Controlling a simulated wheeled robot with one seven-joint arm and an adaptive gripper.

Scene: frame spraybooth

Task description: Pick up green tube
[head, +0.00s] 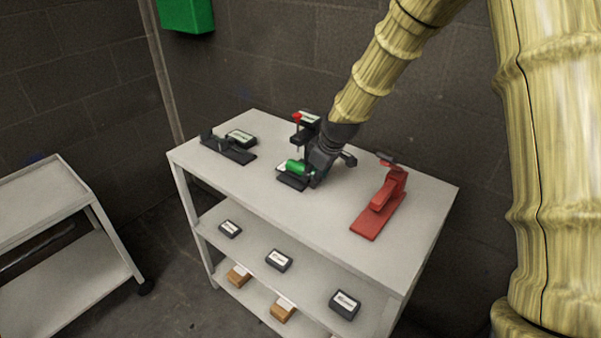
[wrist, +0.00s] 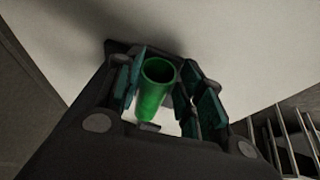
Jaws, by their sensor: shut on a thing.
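The green tube (head: 297,166) is on the left side of my gripper (head: 311,172) in the head view, over the middle of the shelf unit's top. It lies roughly level there, close above or on a black device with a red part. In the wrist view the green tube (wrist: 155,88) shows its open round end and sits between the finger pads of my gripper (wrist: 165,95). The gripper is shut on the tube. The tube's far end is hidden in the wrist view, and I cannot tell whether the tube touches the device.
The black device (head: 291,182) stands under the tube. A red tool (head: 378,205) stands at the right of the white shelf unit (head: 262,200). A black tool (head: 228,149) lies at the left. Labelled boxes (head: 278,260) sit on the shelf below. A white cart (head: 45,205) stands at far left.

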